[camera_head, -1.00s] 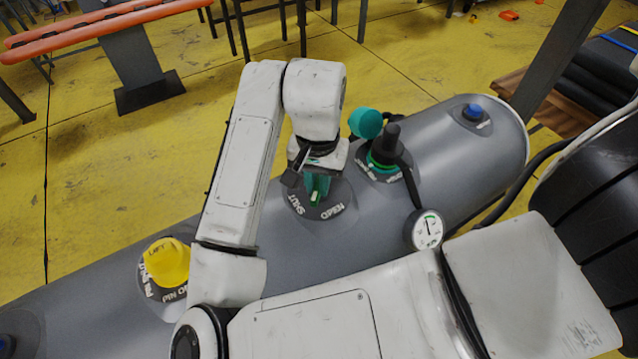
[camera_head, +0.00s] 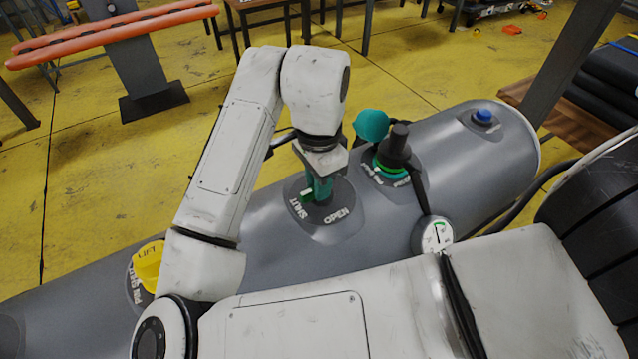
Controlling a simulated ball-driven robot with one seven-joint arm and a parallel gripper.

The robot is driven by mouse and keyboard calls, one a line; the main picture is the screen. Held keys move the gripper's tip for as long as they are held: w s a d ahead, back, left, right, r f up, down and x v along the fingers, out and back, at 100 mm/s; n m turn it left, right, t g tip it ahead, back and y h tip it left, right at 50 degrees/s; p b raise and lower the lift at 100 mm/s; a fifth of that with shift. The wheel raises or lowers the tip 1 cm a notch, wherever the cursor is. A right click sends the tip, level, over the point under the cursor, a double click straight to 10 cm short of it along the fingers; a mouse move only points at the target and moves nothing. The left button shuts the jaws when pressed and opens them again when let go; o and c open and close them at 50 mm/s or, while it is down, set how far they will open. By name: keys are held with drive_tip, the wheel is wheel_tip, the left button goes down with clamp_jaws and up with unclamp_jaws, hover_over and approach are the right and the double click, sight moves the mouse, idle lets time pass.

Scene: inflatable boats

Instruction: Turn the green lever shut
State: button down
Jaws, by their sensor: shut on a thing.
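The green lever (camera_head: 308,196) stands on a round grey plate (camera_head: 330,223) on top of a grey inflatable tube. The plate is marked SHUT at its left and OPEN at its right. The lever's bright green tip points toward the SHUT mark. My gripper (camera_head: 321,176) reaches down from above and is shut on the lever's upper part. My wrist and hand hide the top of the lever and most of the jaws.
A black hose fitting with a green ring (camera_head: 398,146), a teal cap (camera_head: 371,125) and a gauge (camera_head: 436,234) are close on the right. A yellow cap (camera_head: 148,267) is at the left and a blue valve (camera_head: 484,116) at the far right. Yellow floor lies beyond the tube.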

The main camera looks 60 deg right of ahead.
idle(0.4)
drive_tip(key=c, duration=1.1)
unclamp_jaws()
drive_tip(key=shift+r, duration=0.1)
wheel_tip(320, 180, up, 11)
drive_tip(key=shift+f+p, duration=0.2)
drive_tip(key=shift+p, duration=0.2)
drive_tip(key=shift+r, duration=0.1)
